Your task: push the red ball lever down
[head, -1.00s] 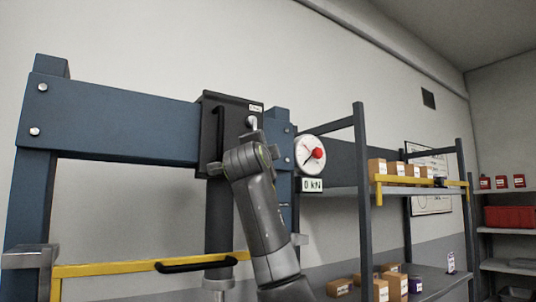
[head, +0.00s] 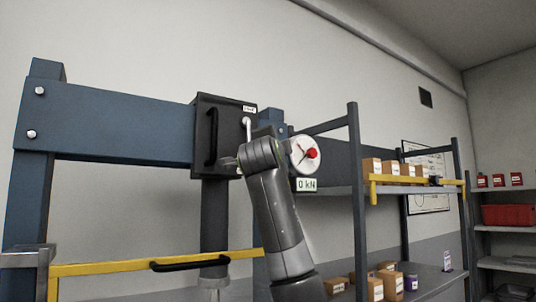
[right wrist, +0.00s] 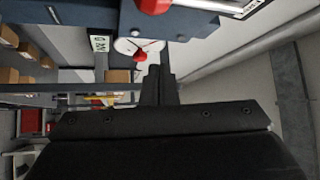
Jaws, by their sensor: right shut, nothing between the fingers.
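The lever has a pale rod (head: 247,128) hanging down the front of a black box on the blue press frame. Its red ball (right wrist: 153,5) shows at the top edge of the right wrist view, partly cut off, at the end of the rod. In the head view my right arm hides the ball. My right gripper (head: 231,161) is shut and empty in front of the box's lower part. In the right wrist view its fingers (right wrist: 157,75) point toward the press, with a visible gap to the ball. My left gripper is not in view.
A white gauge (head: 297,163) with a red knob (head: 312,153) and a "0 kN" label (head: 307,185) sits just right of my wrist. The black box (head: 225,103) has a dark handle. A yellow bar (head: 100,269) crosses below. Shelves with boxes stand right.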

